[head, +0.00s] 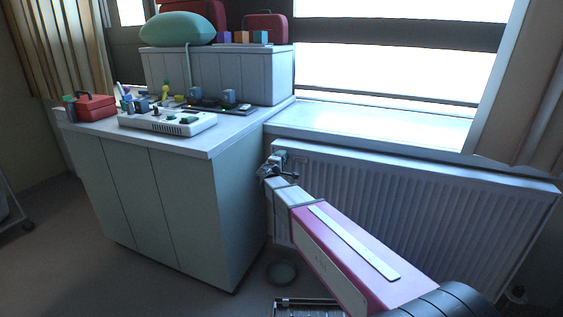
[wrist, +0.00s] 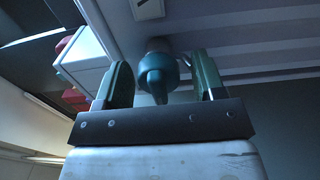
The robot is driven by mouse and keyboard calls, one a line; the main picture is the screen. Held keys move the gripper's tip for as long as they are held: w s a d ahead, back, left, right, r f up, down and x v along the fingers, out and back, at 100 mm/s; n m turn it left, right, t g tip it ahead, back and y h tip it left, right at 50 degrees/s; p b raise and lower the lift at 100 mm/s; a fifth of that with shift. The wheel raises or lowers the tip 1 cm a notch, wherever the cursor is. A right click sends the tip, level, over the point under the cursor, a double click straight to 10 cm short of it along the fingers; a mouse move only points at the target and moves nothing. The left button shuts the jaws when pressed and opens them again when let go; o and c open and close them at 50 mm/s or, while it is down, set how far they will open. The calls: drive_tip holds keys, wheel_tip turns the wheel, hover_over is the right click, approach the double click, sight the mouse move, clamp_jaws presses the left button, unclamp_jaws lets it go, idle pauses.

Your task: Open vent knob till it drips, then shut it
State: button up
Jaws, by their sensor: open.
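The vent knob (wrist: 158,76), a teal rounded piece with a narrow tip, sits between my two green fingers in the wrist view. My gripper (wrist: 160,68) is open around the knob, with a gap visible on each side. In the head view my gripper (head: 271,168) is at the upper left corner of the white radiator (head: 420,205); the knob is hard to make out there. A round greenish dish (head: 283,272) lies on the floor below that corner. No drip is visible.
A cabinet (head: 186,200) stands close on the left of my gripper. Its top holds a white control box (head: 168,122), a red case (head: 92,107) and small items. A window sill (head: 380,124) runs above the radiator. Open floor lies at the front left.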

drive_tip(key=v, duration=1)
drive_tip(key=shift+s, duration=0.4)
drive_tip(key=shift+a, duration=0.1)
